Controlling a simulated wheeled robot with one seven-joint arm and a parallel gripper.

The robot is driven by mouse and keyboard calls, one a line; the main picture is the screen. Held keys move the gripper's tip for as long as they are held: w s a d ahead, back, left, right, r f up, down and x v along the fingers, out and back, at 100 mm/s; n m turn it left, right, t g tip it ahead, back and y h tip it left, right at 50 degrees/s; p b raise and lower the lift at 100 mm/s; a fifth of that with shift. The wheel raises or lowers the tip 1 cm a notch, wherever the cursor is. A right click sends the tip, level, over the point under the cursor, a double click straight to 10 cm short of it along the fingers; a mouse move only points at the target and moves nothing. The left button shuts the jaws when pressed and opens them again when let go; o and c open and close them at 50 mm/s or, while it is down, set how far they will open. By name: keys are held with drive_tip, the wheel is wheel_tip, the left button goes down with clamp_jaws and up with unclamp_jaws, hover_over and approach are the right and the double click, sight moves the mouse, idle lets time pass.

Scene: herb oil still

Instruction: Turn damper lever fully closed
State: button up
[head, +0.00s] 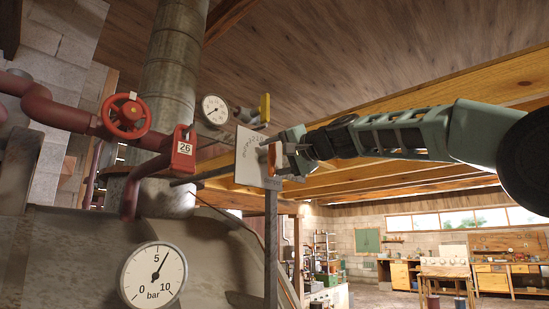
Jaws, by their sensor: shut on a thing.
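A pale plate with a marked scale (247,158) stands on a grey post beside the flue pipe (173,75). A dark rod runs from the flue toward this plate. My gripper (277,159) is at the plate's right edge, coming from the right. It is shut on a small orange-brown piece, which appears to be the damper lever (272,156). The jaws and the plate hide most of the lever, so its exact angle cannot be told.
A yellow handle (265,107) and a small gauge (215,110) are just above the plate. A large bar gauge (154,274) is below. The workshop at lower right is open.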

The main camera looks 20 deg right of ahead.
idle(0.3)
drive_tip(key=o, duration=0.8)
drive_tip(key=shift+s+d+f+b, duration=0.1)
drive_tip(key=shift+s+d+b, duration=0.1)
drive_tip(key=shift+s+b, duration=0.15)
drive_tip(key=b+v, duration=0.9)
drive_tip(key=v, duration=0.7)
drive_tip(key=shift+s+d, duration=0.15)
drive_tip(key=shift+s, duration=0.1)
